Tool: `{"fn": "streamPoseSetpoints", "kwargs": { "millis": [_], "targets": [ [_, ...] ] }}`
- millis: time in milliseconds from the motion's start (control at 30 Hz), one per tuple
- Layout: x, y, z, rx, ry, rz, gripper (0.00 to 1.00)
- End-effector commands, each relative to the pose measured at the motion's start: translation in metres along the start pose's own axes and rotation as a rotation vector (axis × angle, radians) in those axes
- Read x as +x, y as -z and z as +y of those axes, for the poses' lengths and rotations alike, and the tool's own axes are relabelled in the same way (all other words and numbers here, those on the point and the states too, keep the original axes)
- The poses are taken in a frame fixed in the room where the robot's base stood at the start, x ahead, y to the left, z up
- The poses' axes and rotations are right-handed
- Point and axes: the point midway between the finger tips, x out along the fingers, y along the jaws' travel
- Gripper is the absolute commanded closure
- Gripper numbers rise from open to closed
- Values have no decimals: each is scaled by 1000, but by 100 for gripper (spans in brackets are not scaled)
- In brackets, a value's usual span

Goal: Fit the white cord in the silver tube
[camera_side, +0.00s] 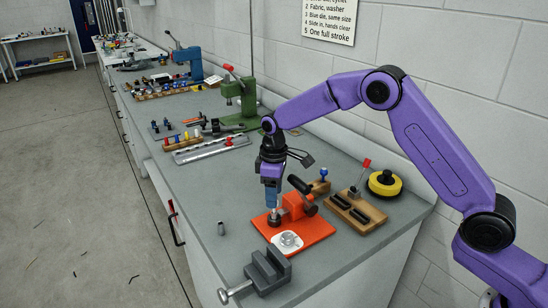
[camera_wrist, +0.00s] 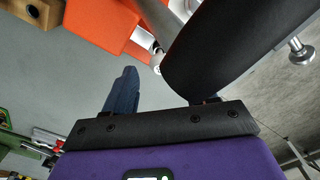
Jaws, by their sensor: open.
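My gripper (camera_side: 271,204) points down over the left part of an orange press base (camera_side: 315,230). A small grey cylinder (camera_side: 221,229), possibly the silver tube, stands alone on the bench to the left. A small pale piece (camera_wrist: 157,62) shows between the fingers in the wrist view. I cannot make out the white cord for certain.
A grey vise (camera_side: 267,271) stands nearest. The bench around the grey cylinder is clear.

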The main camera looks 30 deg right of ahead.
Motion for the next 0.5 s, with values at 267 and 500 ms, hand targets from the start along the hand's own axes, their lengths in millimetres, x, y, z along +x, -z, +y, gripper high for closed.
{"fn": "streamPoseSetpoints", "kwargs": {
  "millis": [267, 500],
  "targets": [
    [-62, 1, 0, 0, -3, 5, 44],
    [-107, 0, 0, 0, -2, 4, 44]
  ]
}}
